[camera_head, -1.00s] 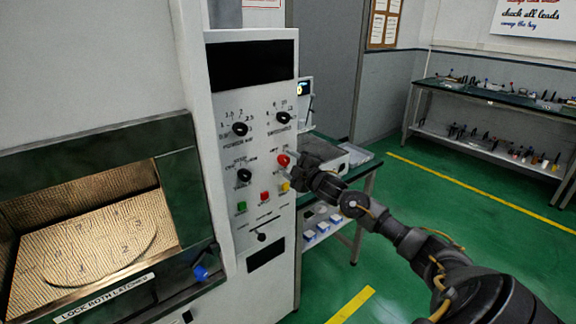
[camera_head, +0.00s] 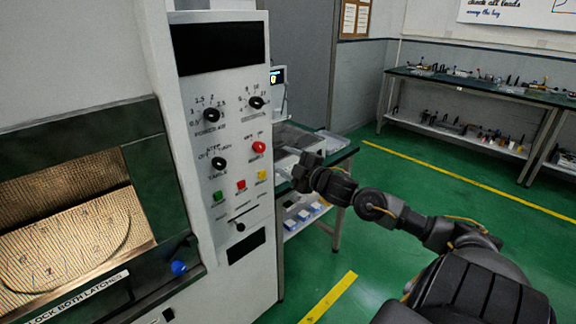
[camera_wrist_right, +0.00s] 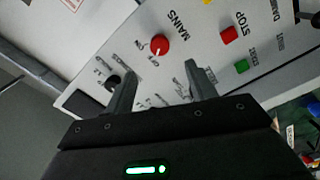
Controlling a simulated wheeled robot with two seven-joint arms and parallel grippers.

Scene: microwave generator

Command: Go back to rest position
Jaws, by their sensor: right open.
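My right gripper (camera_head: 303,172) is in front of the microwave generator's control panel (camera_head: 226,95), to the right of it in the head view. In the right wrist view its two fingers (camera_wrist_right: 158,85) are apart with nothing between them. The red mains knob (camera_head: 258,147) is clear of the gripper, and it also shows beyond the fingertips in the right wrist view (camera_wrist_right: 159,44). My left gripper is not in view.
A bench with trays (camera_head: 335,150) stands behind my right gripper. A long workbench (camera_head: 480,85) lines the back right. Green floor (camera_head: 420,165) is clear between.

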